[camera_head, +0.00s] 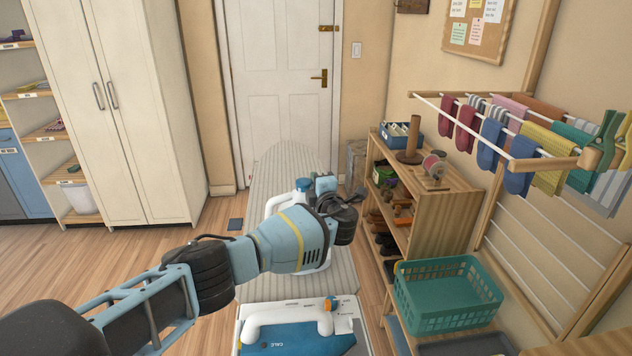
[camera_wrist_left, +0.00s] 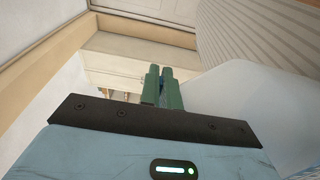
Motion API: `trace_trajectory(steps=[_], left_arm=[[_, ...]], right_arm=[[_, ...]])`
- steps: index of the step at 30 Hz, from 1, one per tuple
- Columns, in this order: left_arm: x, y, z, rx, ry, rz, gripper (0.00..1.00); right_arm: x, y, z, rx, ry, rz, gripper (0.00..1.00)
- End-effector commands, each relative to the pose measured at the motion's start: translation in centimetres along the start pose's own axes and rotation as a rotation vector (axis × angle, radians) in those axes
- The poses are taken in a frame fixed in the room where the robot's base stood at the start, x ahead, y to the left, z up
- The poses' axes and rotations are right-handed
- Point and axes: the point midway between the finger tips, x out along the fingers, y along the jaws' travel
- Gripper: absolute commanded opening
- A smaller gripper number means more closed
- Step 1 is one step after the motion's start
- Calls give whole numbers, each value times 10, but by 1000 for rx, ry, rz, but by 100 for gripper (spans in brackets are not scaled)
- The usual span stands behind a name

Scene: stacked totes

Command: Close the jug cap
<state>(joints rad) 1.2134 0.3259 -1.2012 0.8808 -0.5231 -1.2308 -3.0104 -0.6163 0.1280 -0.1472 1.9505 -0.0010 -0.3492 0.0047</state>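The white jug (camera_head: 274,204) stands on the striped ironing board, mostly hidden behind my left arm. A blue piece, which looks like its cap (camera_head: 303,184), shows at its top beside my left gripper (camera_head: 328,190). Whether the cap is open or shut is unclear. In the left wrist view, the green fingertips of my left gripper (camera_wrist_left: 163,88) are close together, with a bit of blue in the narrow gap. I cannot tell if they grip it. The pale jug wall (camera_wrist_left: 245,105) fills the right side of that view. My right gripper is not in view.
A blue-and-white iron (camera_head: 300,335) lies at the near end of the ironing board (camera_head: 262,288). A wooden shelf (camera_head: 450,205), a green basket (camera_head: 447,292) and a drying rack with hanging laundry (camera_head: 490,125) stand to the right. Floor is free on the left.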

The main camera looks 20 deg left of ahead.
Motion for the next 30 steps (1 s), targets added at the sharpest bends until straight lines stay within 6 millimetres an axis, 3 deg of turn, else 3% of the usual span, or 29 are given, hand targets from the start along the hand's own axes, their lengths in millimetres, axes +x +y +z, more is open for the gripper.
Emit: trace_trajectory(steps=[3, 9, 30], left_arm=[[0, -2, 0, 2, 1, -2, 0], [0, -2, 0, 1, 0, -2, 26], [0, -4, -1, -32, 2, -9, 26]], right_arm=[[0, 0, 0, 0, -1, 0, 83], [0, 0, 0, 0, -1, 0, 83], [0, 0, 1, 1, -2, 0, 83]])
